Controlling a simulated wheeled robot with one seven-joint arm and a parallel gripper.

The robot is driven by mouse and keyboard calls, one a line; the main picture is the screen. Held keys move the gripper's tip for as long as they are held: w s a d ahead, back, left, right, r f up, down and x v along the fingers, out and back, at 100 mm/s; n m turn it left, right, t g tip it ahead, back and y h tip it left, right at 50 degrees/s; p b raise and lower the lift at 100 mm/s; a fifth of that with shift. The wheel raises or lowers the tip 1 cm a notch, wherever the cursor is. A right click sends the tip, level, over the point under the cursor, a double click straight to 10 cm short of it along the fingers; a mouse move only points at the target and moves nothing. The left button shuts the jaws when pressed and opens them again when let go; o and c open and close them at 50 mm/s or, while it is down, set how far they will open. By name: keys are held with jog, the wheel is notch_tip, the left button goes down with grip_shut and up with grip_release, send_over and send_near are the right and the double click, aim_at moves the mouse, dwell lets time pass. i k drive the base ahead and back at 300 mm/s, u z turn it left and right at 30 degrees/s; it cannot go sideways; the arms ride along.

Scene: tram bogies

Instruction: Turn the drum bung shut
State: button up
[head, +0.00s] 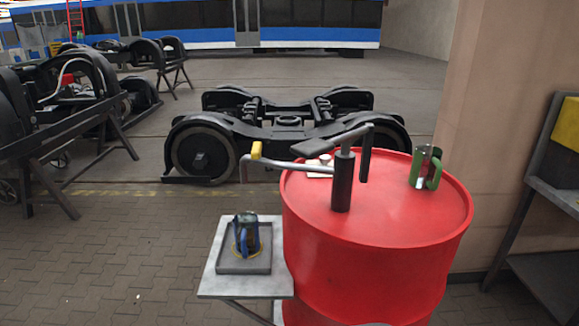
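A large red drum (390,269) stands upright at right of centre in the head view. On its top a black upright post (343,184) carries a grey arm and a downturned dark tube (366,153), like a hand pump. A bent grey crank with a yellow grip (257,150) reaches left past the rim. A small pale round piece (325,159) lies near the far left of the top, beside a cream patch; I cannot tell whether it is the bung. The post hides part of the top. My gripper is not in view.
A green-handled cup (427,167) stands on the drum's right side. A small grey side table (215,284) at left holds a tray with a dark blue cup. A shelf rack (541,200) stands right. Bogies are behind; paving at left is clear.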

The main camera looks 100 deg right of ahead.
aim_at(324, 158)
jog(key=u, duration=0.65)
jog(key=i, duration=0.65)
jog(key=z, duration=4.45)
jog(key=i, duration=0.45)
jog(key=u, duration=0.25)
jog(key=k, duration=0.55)
jog(key=u, duration=1.2)
jog(key=i, duration=1.6)
jog(key=u, duration=0.25)
